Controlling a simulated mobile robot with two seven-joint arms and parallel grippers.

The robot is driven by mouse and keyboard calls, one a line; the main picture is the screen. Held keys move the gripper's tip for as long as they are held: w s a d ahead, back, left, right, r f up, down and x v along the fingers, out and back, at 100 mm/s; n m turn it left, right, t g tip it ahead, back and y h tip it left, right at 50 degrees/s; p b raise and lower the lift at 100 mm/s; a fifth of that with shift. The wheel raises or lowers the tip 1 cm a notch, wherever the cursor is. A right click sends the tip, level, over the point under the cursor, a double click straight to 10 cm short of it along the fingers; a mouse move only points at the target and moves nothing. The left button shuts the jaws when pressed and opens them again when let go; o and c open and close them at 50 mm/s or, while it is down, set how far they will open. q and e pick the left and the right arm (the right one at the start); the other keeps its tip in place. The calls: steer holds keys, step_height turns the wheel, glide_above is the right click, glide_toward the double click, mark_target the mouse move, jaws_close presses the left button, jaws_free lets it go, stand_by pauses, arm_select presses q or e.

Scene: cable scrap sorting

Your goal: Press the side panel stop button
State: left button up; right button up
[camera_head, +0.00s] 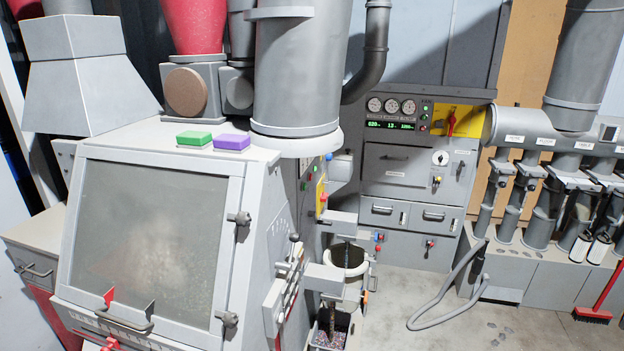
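The side panel (309,198) is on the right flank of the large grey machine (262,215) and is seen at a steep angle. It carries a yellow plate (321,187) with a red part (323,197) at its lower end. Small red and green buttons sit to the left of the plate. They are too small to read, so I cannot tell which is the stop button. Neither of my grippers is in view, and nothing touches the panel.
A green block (194,138) and a purple block (231,142) lie on the machine's top. A grey control cabinet (411,160) with gauges and a red-and-yellow switch (451,122) stands behind. A hose (447,313) lies on the floor near a red broom (594,314).

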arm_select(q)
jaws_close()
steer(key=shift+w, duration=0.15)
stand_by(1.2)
